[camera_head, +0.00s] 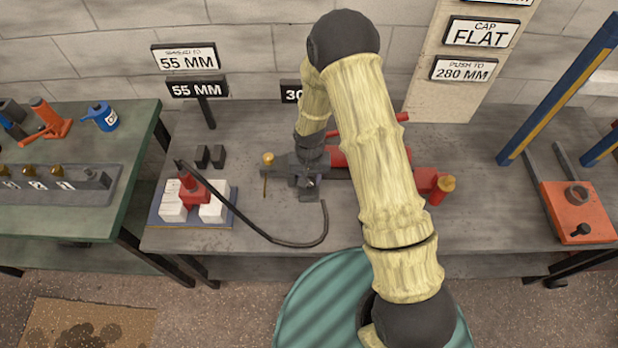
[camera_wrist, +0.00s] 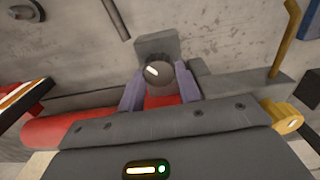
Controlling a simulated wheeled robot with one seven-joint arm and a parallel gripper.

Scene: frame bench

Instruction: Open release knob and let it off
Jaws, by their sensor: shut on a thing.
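In the wrist view, my gripper (camera_wrist: 159,92) has its two grey-purple fingers on either side of a dark round knob (camera_wrist: 158,72), shut on it. Red shows just below the knob, between the fingers. In the head view my gripper (camera_head: 308,182) is down at the left part of a red and dark grey tool (camera_head: 338,158) lying on the bench. The knob is hidden there by my wrist, and my arm covers much of the tool. How far the knob is turned cannot be told.
A brass-topped post (camera_head: 268,159) stands just left of my gripper. A black hose (camera_head: 265,236) curves in front of it. A red device with white blocks (camera_head: 213,211) is farther left. An orange block (camera_head: 577,212) is at the right. The bench (camera_head: 480,222) is clear between.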

